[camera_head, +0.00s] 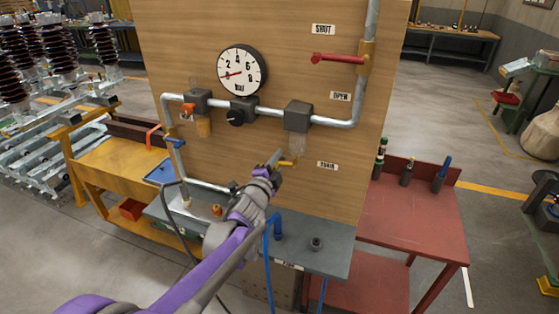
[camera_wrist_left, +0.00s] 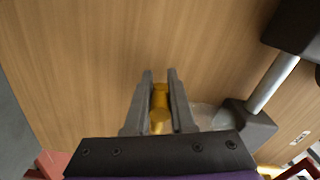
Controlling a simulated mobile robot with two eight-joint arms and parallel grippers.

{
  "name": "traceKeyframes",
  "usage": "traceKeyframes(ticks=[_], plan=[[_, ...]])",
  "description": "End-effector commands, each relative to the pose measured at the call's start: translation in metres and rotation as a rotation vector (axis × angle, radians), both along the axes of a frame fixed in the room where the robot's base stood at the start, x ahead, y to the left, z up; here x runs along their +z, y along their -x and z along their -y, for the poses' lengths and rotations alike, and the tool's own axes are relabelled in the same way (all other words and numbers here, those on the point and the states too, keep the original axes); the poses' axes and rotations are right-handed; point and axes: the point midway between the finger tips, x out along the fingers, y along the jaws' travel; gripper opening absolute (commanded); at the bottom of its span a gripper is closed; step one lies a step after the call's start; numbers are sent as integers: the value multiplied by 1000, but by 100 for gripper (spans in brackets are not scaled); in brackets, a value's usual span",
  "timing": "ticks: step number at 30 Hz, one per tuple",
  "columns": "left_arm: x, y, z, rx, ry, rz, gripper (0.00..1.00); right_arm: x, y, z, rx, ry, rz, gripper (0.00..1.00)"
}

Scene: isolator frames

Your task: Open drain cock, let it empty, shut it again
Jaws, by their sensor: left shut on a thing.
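The brass-yellow drain cock (camera_head: 288,163) sits on the wooden panel below a grey filter block (camera_head: 298,115) with a translucent bowl (camera_head: 297,144). A label that seems to read DRAIN (camera_head: 327,165) is to its right. My left gripper (camera_head: 277,165) is at the cock. In the left wrist view, the brass cock (camera_wrist_left: 159,112) lies between the two dark fingers of my left gripper (camera_wrist_left: 160,77), which is shut on it. The lever's exact angle is partly hidden by the fingers. My right gripper is in neither view.
A red-handled valve (camera_head: 336,58) lies level between the SHUT and OPEN labels. A grey bench (camera_head: 335,245) is below, with a red table (camera_head: 420,215) at right.

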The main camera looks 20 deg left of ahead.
Motion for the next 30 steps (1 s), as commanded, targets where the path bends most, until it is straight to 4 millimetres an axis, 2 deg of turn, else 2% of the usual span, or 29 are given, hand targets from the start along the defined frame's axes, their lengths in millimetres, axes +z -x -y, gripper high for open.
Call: traceKeyframes(ticks=[9, 25, 26, 30], plan=[[7, 0, -1, 0, -109, 5, 0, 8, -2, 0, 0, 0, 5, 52], [7, -1, -1, 0, -127, 5, 0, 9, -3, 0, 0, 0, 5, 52], [7, -1, -1, 0, -127, 5, 28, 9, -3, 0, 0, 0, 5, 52], [7, 0, -1, 0, -127, 5, 52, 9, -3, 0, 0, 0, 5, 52]])
